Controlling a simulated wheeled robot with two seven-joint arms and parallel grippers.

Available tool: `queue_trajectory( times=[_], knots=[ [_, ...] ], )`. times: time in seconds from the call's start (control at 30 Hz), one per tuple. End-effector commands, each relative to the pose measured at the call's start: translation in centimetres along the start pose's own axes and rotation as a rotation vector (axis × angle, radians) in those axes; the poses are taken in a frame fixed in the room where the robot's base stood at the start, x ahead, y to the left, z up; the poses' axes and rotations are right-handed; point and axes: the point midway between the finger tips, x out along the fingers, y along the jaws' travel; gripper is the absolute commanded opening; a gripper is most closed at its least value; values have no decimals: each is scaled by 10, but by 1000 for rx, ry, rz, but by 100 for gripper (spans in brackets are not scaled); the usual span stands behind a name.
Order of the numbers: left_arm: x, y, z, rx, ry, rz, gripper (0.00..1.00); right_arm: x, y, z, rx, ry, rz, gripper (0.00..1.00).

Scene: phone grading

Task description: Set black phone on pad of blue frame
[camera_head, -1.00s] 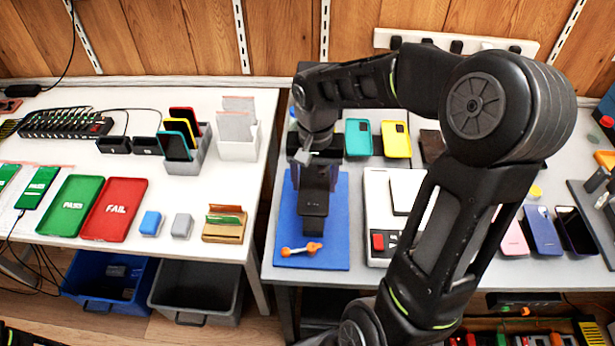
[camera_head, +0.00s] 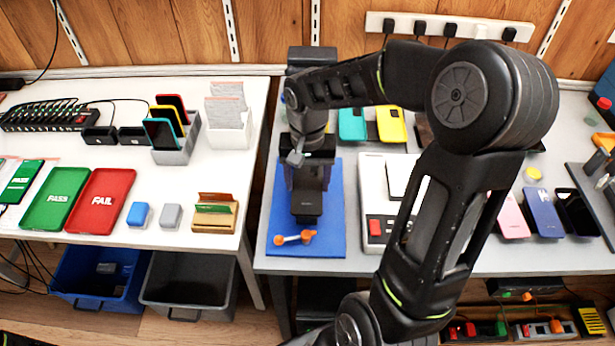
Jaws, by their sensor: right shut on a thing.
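My right gripper (camera_head: 307,178) points down over a blue mat (camera_head: 331,228) on the grey table. It is shut on a dark slab (camera_head: 306,207), which looks like the black phone, though the dark gripper and phone are hard to tell apart. I cannot tell whether the slab touches the mat. No blue frame with a pad can be made out clearly; my right arm hides part of the table. Another black phone (camera_head: 577,212) lies at the right beside a blue phone (camera_head: 544,212). My left gripper is not in view.
An orange-ended tool (camera_head: 295,238) lies at the mat's front. A light device with a red button (camera_head: 375,228) stands right of the mat. Teal (camera_head: 352,124) and yellow (camera_head: 391,124) cases lie behind. A white table with green and red trays (camera_head: 98,200) is at the left.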

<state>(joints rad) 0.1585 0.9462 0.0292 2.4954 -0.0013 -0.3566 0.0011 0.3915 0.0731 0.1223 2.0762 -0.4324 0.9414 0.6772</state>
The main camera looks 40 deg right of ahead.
Motion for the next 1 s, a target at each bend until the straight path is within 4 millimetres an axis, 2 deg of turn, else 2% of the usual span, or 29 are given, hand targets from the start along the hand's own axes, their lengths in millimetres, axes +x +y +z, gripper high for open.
queue_trajectory(
  times=[0.03, 0.1, 0.3, 1.0],
  knots=[
    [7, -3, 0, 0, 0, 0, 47, 9, 0, 0, 0, 0, 0, 17],
    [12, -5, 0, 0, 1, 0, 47, 15, 0, 0, 0, 0, 0, 17],
    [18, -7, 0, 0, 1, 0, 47, 24, 0, 0, 0, 0, 0, 17],
    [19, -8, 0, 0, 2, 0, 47, 24, 0, 0, 0, 0, 0, 17]
  ],
)
